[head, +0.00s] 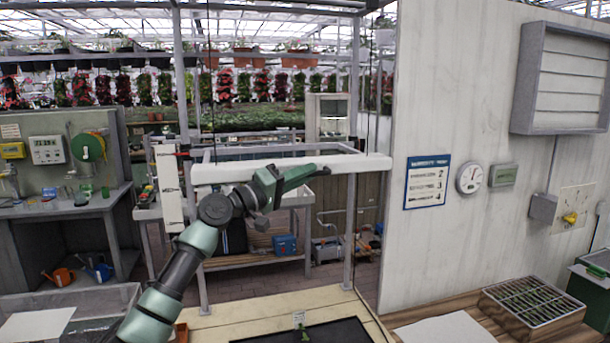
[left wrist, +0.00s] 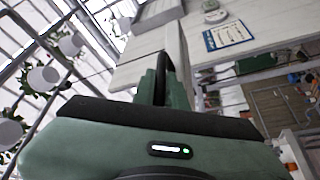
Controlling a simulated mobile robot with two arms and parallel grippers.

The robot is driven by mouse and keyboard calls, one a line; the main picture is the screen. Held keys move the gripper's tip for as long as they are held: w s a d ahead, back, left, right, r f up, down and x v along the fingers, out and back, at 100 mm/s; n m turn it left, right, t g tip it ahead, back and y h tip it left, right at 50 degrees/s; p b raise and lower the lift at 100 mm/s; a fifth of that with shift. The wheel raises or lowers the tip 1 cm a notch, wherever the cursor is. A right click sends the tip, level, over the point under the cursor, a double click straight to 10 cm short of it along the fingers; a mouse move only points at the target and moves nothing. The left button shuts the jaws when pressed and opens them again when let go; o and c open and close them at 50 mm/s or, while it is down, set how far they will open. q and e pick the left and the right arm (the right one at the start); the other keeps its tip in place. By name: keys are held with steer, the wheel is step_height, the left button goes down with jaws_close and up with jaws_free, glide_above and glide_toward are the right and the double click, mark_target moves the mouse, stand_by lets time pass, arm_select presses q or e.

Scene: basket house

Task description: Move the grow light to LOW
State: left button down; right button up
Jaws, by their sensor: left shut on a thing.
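The grow light (head: 352,164) is a long white bar running level across the middle of the head view, in front of a grey metal frame. My left gripper (head: 305,175), green and dark, reaches up from the lower left and is shut on the bar near its middle. In the left wrist view the bar (left wrist: 176,45) runs away from the gripper's fingers (left wrist: 163,85). The fingers hide part of the bar. A cream bench (head: 235,318) with a black tray (head: 335,333) lies well below the light. I cannot make out a LOW mark. My right gripper is not in view.
A white wall panel (head: 450,110) with a blue-edged notice (head: 427,181) and a round dial (head: 469,178) stands close on the right. A grey workbench (head: 70,205) stands at left. Space between the light and the bench is open.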

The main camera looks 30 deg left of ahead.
arm_select(q)
steer(key=shift+f, duration=0.15)
stand_by(0.3)
step_height(320, 180, down, 24)
steer(key=b, duration=2.2)
steer(key=shift+d+f, duration=0.15)
steer(key=shift+f, duration=0.15)
steer(key=c, duration=1.7)
jaws_free()
steer(key=shift+r, duration=0.2)
